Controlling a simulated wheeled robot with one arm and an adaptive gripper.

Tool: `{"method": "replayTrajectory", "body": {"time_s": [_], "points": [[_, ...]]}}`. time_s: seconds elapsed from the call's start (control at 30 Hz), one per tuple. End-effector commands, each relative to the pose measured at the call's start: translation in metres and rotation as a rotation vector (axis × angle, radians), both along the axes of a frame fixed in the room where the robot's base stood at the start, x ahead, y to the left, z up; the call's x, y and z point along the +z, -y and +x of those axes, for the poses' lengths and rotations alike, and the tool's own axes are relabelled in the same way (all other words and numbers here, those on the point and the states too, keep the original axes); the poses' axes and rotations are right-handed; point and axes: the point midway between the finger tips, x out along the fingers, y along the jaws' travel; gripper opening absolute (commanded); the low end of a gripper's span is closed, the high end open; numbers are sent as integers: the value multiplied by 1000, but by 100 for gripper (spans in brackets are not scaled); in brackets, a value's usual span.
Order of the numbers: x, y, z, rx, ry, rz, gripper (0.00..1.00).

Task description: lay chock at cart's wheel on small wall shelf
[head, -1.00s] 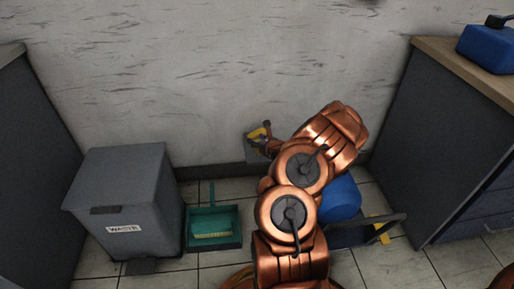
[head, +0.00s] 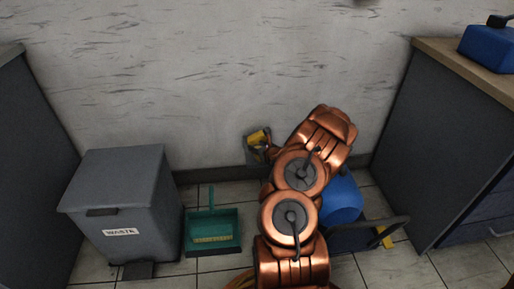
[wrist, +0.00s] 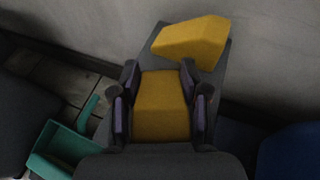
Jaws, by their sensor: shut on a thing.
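My gripper (wrist: 161,100) is shut on a yellow chock (wrist: 162,112), with a dark finger on each side of it. A second yellow block (wrist: 190,41) lies on the grey small wall shelf (wrist: 158,38), just beyond the held chock. The held chock is over the near part of the shelf; I cannot tell whether it touches. In the head view, yellow shows at the shelf (head: 252,153) on the wall, and my arm hides most of the gripper. The cart (head: 352,237) stands on the floor at right, with another yellow piece (head: 385,238) at its side.
A grey waste bin (head: 120,205) and a green dustpan (head: 212,230) stand on the floor at left. A blue rounded container (head: 341,200) is on the cart. A counter (head: 450,65) with a blue canister (head: 490,48) stands at right. The wall above the shelf is clear.

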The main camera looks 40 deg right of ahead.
Motion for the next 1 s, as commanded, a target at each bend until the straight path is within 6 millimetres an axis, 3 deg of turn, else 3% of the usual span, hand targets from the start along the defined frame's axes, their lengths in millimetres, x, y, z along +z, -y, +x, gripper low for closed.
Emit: {"method": "replayTrajectory", "body": {"time_s": [0.27, 0.67, 1.0], "points": [[0, 0, 0, 0, 0, 0, 70], [1, 0, 0, 0, 0, -1, 71], [24, -10, -44, -5, 1, 4, 71]]}}
